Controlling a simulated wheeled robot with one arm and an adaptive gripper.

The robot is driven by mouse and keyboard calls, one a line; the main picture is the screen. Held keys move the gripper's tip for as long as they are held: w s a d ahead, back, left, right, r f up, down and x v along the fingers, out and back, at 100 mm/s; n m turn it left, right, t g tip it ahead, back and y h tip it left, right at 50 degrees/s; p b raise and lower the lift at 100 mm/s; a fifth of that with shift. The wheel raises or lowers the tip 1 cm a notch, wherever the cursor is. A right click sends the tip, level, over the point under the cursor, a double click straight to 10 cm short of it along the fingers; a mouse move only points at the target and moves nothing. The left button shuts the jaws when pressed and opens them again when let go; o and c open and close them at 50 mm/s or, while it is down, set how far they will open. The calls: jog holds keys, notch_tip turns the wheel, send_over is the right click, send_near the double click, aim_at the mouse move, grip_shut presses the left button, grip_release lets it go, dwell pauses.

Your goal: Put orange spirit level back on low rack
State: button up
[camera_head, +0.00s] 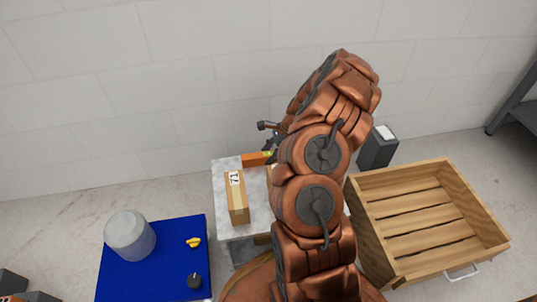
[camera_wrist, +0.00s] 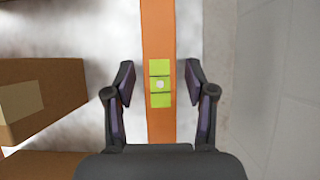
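The orange spirit level (camera_wrist: 158,30) is a long bar with a bright green vial section. In the wrist view it runs up and down the middle, over a white marbled top. In the head view one orange end (camera_head: 254,159) shows at the back of the white-topped stand (camera_head: 226,170); my arm hides the rest. My gripper (camera_wrist: 160,78) is open, with one finger on each side of the level and a visible gap to both. I cannot tell whether the fingertips are down at its height. I cannot tell which thing is the low rack.
A cardboard box (camera_head: 237,198) stands on the same top, left of the level; it also shows in the wrist view (camera_wrist: 40,95). The wall (camera_wrist: 285,70) is close on the other side. A wooden crate (camera_head: 430,215) is at right, a blue mat (camera_head: 150,280) at left.

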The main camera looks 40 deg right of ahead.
dwell(0.3)
jog(key=p+v, duration=0.4)
jog(key=v, duration=0.8)
jog(key=s+a+r+n+g, duration=0.25)
jog(key=a+r+n, duration=0.4)
jog(key=a, duration=0.55)
jog(key=s+a+r+n+g, duration=0.1)
jog(key=s+a+r+n, duration=0.2)
jog(key=a+r+n, duration=0.65)
jog(key=s+a+r+n+g+h, duration=0.1)
jog(key=s+a+n+h, duration=0.1)
jog(key=s, duration=1.1)
jog(key=s+a+r+n+g+h, duration=0.1)
jog(key=s+a+n, duration=0.4)
jog(key=s, duration=0.8)
jog(key=shift+a+g+h, duration=0.45)
jog(key=shift+a+h, duration=0.65)
jog(key=shift+w+r+p, duration=0.1)
jog(key=shift+p, duration=0.25)
